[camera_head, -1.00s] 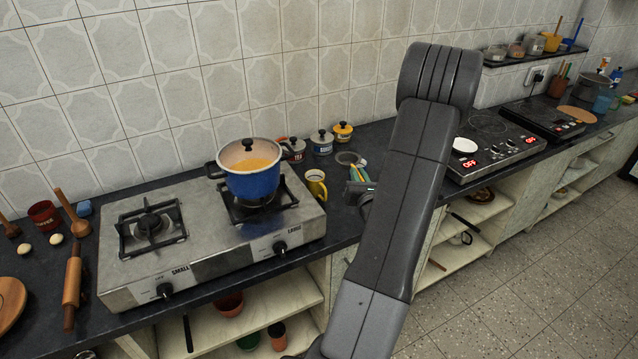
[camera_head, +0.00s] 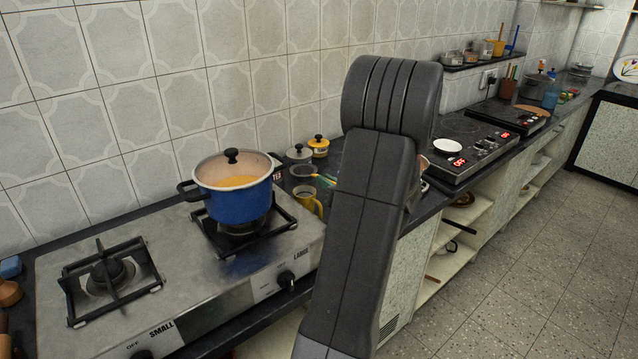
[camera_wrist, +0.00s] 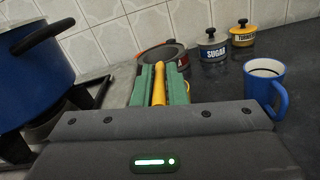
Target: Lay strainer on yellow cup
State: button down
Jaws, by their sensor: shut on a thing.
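The yellow cup (camera_head: 306,198) stands on the dark counter just right of the stove in the head view. The strainer (camera_head: 304,171) has a dark round bowl, which appears behind and above the cup there. My gripper (camera_wrist: 159,84) has green fingers shut on the strainer's yellow handle (camera_wrist: 159,88). The strainer's bowl (camera_wrist: 167,54) points away from me in the wrist view. I cannot tell the height of the strainer above the counter. My arm hides most of the gripper in the head view.
A blue pot (camera_head: 238,190) sits on the stove (camera_head: 190,255), close left of the cup. A blue mug (camera_wrist: 266,88) stands right of my gripper. Sugar (camera_wrist: 212,48) and turmeric (camera_wrist: 242,36) canisters stand at the wall. Hot plates (camera_head: 470,150) are farther right.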

jog(key=shift+f+b, duration=1.15)
jog(key=shift+f, duration=0.25)
jog(key=shift+f+b, duration=1.55)
jog(key=shift+f, duration=0.4)
dwell(0.5)
jog(key=c, duration=1.4)
grip_release()
jog(key=shift+s, duration=0.1)
jog(key=v, duration=1.4)
